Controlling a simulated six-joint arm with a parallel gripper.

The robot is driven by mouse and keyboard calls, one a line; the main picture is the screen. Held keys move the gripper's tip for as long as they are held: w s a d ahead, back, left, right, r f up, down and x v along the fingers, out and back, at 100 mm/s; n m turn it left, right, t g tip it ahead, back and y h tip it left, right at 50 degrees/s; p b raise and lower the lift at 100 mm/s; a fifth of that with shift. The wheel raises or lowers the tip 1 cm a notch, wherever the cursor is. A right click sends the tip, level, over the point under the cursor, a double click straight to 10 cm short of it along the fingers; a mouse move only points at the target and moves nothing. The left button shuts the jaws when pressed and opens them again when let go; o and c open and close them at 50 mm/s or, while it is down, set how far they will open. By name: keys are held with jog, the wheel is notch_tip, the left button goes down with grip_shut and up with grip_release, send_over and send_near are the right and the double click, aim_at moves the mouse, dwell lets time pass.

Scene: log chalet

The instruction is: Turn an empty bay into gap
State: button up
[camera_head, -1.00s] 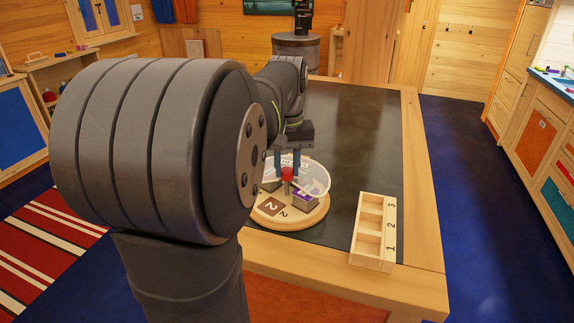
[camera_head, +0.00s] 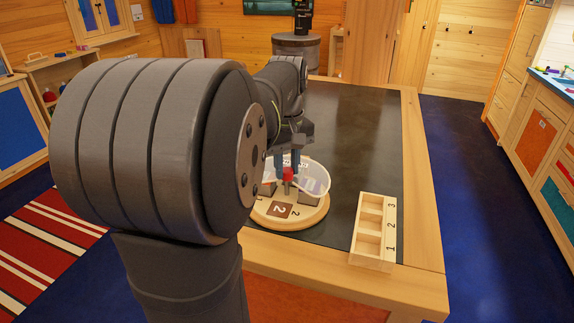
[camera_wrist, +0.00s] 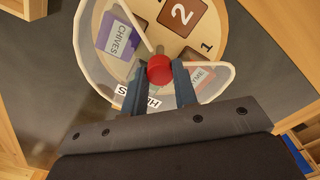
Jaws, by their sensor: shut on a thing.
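A round wooden turntable (camera_head: 262,222) stands on the dark tabletop, and it also shows in the wrist view (camera_wrist: 180,48). A clear cover (camera_head: 316,178) with a pale rim lies over part of it. A red knob (camera_wrist: 159,69) is at its middle. My gripper (camera_wrist: 160,80) is shut on the knob, with a finger on each side. A brown square marked 2 (camera_wrist: 181,14) looks bare, in the wedge between the cover's straight edges. A purple chives packet (camera_wrist: 116,38) and a partly hidden thyme packet (camera_wrist: 203,82) show under the cover.
A wooden rack (camera_head: 373,240) with compartments numbered 1, 2 and 3 stands right of the turntable near the table's front corner. Its compartments look empty. The dark tabletop (camera_head: 355,130) behind is clear. My own arm hides the left side of the table.

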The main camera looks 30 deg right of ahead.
aim_at(287, 170)
jog(key=shift+r, duration=0.1)
jog(key=o, duration=1)
notch_tip(287, 170, up, 17)
jog(key=shift+r, duration=0.15)
notch_tip(287, 170, down, 18)
jog(key=shift+r, duration=0.25)
dwell(0.6)
jog(key=shift+r, duration=0.1)
